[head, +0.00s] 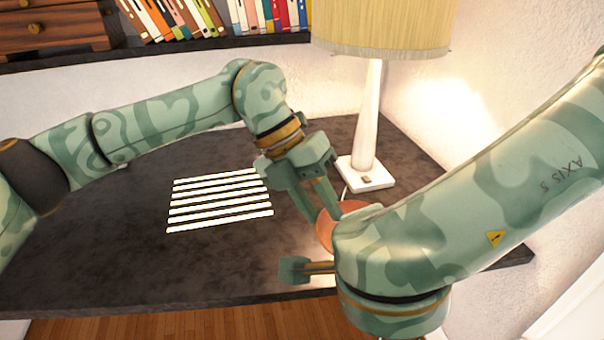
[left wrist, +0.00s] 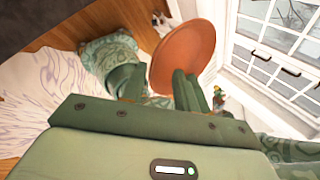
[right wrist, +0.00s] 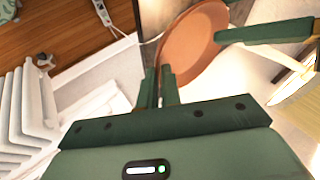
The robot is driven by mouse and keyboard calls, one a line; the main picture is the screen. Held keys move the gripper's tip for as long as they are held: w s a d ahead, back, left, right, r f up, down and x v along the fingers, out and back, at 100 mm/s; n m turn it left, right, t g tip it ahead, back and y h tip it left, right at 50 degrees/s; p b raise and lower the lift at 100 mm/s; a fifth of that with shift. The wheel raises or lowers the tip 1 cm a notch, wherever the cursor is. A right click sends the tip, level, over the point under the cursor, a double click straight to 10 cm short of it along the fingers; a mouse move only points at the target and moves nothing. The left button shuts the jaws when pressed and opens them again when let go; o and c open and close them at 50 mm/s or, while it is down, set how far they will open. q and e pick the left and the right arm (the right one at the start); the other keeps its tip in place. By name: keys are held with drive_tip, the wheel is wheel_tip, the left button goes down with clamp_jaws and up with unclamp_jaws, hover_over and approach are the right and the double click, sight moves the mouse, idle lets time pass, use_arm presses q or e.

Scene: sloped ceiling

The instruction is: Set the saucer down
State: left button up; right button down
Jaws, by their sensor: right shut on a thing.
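The saucer is an orange-brown disc, partly hidden behind my right arm in the head view (head: 329,232). It shows nearly full-face in the left wrist view (left wrist: 182,52) and at a slant in the right wrist view (right wrist: 197,48). One left finger crosses in front of the saucer in the right wrist view. I cannot tell whether the saucer touches the dark desk (head: 120,240).
A lamp with a white base (head: 366,175) and cream shade (head: 380,28) stands just behind the saucer. A row of white parallel strips (head: 220,200) lies on the desk to the left. Bare desk surrounds the strips. Books (head: 270,16) fill a shelf above.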

sight(325, 225)
use_arm(q)
drive_tip(key=shift+x, duration=1.15)
clamp_jaws()
use_arm(e)
drive_tip(key=c, duration=1.5)
unclamp_jaws()
drive_tip(key=shift+c, duration=0.2)
drive_tip(key=shift+r, duration=0.1)
